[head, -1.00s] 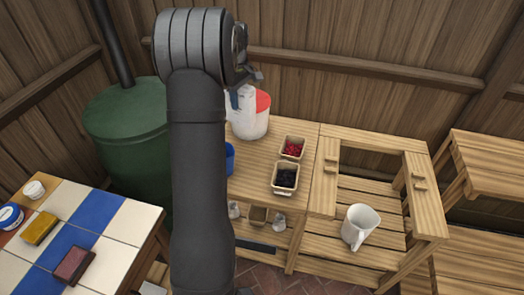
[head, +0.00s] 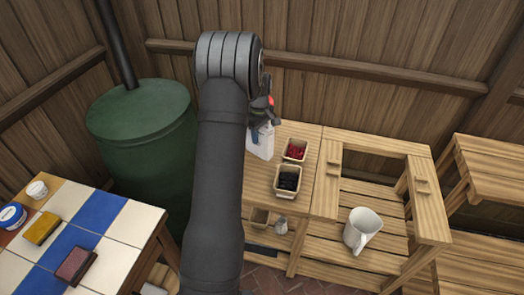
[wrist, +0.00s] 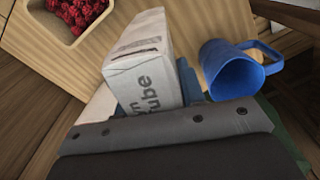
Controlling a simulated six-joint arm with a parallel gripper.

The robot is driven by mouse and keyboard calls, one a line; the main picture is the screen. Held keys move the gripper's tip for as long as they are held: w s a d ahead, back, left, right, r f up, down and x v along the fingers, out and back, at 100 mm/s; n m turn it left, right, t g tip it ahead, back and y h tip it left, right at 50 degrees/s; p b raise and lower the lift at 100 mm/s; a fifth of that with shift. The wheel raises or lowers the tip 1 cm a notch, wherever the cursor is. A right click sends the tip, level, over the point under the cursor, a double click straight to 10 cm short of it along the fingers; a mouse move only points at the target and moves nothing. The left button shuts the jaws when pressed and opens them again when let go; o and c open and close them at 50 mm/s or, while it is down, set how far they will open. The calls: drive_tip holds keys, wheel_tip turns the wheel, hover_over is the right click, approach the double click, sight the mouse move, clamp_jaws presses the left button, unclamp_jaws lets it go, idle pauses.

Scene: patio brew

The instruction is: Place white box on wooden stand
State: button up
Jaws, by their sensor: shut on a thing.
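My gripper (head: 262,117) is shut on a white box (head: 260,145), above the wooden counter by the back wall. In the wrist view the box (wrist: 140,65) stretches out from the jaws with grey lettering on its side. The fingertips are mostly hidden there, and I cannot tell whether the box touches the counter. A slatted wooden stand (head: 432,205) is to the right of my gripper, with a white mug (head: 358,232) on its slats. A stepped wooden stand (head: 490,160) is at the far right with a bare top. I cannot tell which stand is meant.
A carton of red berries (head: 295,150) and one of dark berries (head: 287,182) stand right of the box. A blue mug (wrist: 232,72) is close beside the box. A green barrel (head: 140,120) and a tiled table (head: 110,240) are on the left.

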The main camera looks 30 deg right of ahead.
sight(259, 148)
wheel_tip(259, 148, down, 7)
drive_tip(key=shift+f, duration=0.15)
drive_tip(key=shift+f, duration=0.15)
drive_tip(key=o, duration=1)
drive_tip(key=shift+o, duration=0.2)
wheel_tip(259, 148, up, 12)
drive_tip(key=shift+r, duration=0.15)
